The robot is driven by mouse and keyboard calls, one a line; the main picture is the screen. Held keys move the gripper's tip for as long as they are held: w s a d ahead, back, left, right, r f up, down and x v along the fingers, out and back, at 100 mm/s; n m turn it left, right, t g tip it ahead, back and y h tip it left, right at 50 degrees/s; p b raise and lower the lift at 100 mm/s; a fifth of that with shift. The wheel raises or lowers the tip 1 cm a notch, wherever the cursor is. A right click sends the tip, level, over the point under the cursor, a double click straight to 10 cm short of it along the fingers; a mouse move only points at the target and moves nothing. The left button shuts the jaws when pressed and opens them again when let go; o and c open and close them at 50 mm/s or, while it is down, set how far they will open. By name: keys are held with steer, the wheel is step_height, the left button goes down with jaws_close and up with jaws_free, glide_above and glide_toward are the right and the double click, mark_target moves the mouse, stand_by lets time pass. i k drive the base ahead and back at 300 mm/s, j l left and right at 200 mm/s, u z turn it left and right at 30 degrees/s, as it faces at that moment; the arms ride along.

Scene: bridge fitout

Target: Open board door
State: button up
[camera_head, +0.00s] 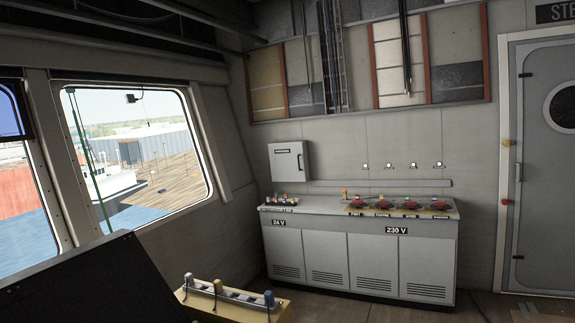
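A small light-grey wall board (290,161) hangs on the back wall, above the left end of a long cabinet. Its front door looks shut, with a small dark mark near the top that may be a label or a handle. My gripper is not in view, and nothing touches the board.
The long cabinet (375,262), marked 24 V and 230 V, stands below with red devices on its top. A dark console (95,280) and a yellowish unit with posts (235,303) fill the lower left. A grey door (545,180) is at right. Some floor shows in front of the cabinet.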

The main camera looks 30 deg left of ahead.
mark_target(286, 159)
steer(key=i, duration=1.6)
steer(key=i+u, duration=0.1)
steer(key=i, duration=0.8)
steer(key=i+l, duration=0.15)
steer(key=i, duration=0.75)
steer(key=i+j+u, duration=0.15)
steer(key=i+u, duration=0.3)
steer(key=i, duration=0.2)
steer(key=i+u, duration=0.4)
steer(key=i, duration=0.3)
steer(key=i+l+u, duration=0.45)
steer(key=i, duration=0.2)
steer(key=i+j+u, duration=0.15)
steer(key=i+u, duration=0.3)
steer(key=i, duration=0.25)
steer(key=i+u, duration=0.4)
steer(key=i, duration=0.3)
steer(key=i+j+z, duration=0.15)
steer(key=i+z, duration=0.15)
steer(key=i, duration=0.15)
steer(key=i+j+z, duration=0.2)
steer(key=i+z, duration=0.15)
steer(key=i+j+z, duration=0.15)
steer(key=z, duration=0.25)
steer(key=i+j+z, duration=0.2)
steer(key=i+z, duration=0.15)
steer(key=i+j+z, duration=0.2)
steer(key=z, duration=0.2)
steer(key=i+j+z, duration=0.15)
steer(key=j+z, duration=0.25)
